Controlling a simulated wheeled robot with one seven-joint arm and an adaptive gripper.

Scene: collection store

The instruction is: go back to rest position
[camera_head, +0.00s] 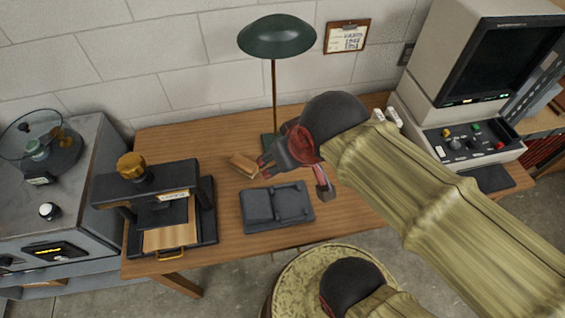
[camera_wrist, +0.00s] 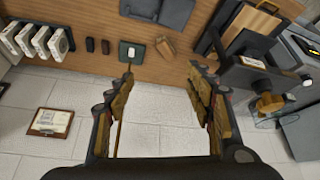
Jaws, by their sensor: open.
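My gripper (camera_head: 293,178) is open and empty over the wooden table (camera_head: 215,130), at the end of my arm reaching in from the right. In the wrist view its two fingers (camera_wrist: 162,75) stand wide apart with nothing between them but wall and table edge. A small brown block (camera_head: 243,164) lies on the table just left of the gripper in the head view; it also shows in the wrist view (camera_wrist: 164,47). I cannot tell whether a finger touches it. A dark grey device (camera_head: 277,206) lies below the gripper in the picture.
A green desk lamp (camera_head: 277,36) stands behind the gripper, its thin stem close to it in the picture. A black press (camera_head: 147,190) with a brass knob stands at left. A reader machine (camera_head: 460,120) stands at right. A round stool (camera_head: 300,275) is in front. A clipboard (camera_head: 347,36) hangs on the wall.

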